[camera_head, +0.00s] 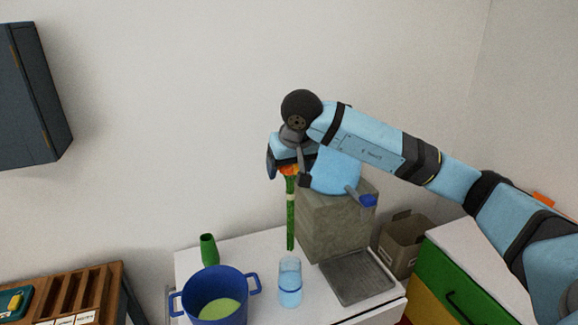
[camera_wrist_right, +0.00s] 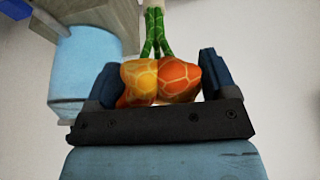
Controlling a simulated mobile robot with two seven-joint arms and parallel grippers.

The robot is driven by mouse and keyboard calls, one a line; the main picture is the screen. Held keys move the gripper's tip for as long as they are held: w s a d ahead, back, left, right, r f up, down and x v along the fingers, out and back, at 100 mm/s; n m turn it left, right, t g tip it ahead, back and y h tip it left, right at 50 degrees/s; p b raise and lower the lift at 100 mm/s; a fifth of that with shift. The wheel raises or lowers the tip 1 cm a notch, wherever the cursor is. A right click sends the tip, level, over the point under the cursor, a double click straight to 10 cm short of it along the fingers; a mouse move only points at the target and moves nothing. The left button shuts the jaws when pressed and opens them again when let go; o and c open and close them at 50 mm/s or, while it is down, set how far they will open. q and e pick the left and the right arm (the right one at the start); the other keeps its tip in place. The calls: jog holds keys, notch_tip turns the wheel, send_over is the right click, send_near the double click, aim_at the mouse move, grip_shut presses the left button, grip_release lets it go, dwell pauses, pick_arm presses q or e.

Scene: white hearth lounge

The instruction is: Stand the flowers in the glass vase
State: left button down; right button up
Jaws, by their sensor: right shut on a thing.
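The flowers have orange heads (camera_wrist_right: 165,80) and green stems (camera_head: 290,222). My right gripper (camera_head: 286,168) is shut on the flowers near their heads; in the right wrist view the heads lie between its two fingers (camera_wrist_right: 165,88). The stems hang down, nearly upright, with their lower end above the glass vase in the head view. The glass vase (camera_head: 290,284) is clear and bluish, with what looks like water in its lower part. It stands upright on the white table (camera_head: 262,252). The stems and the vase look apart. My left gripper is in neither view.
A blue pot (camera_head: 252,284) with light green contents stands left of the vase, and a green cup (camera_head: 209,250) behind it. A grey block (camera_head: 335,228) and a dark tray (camera_head: 356,278) are at right. A cardboard box (camera_head: 402,244) stands beyond. A wooden rack (camera_head: 80,292) is at left.

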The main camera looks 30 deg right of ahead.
aim_at(289, 182)
jog(key=shift+f, duration=0.1)
jog(key=shift+f+b, duration=1.6)
jog(key=shift+f, duration=0.3)
jog(key=shift+b, duration=0.3)
jog(key=shift+f, duration=0.1)
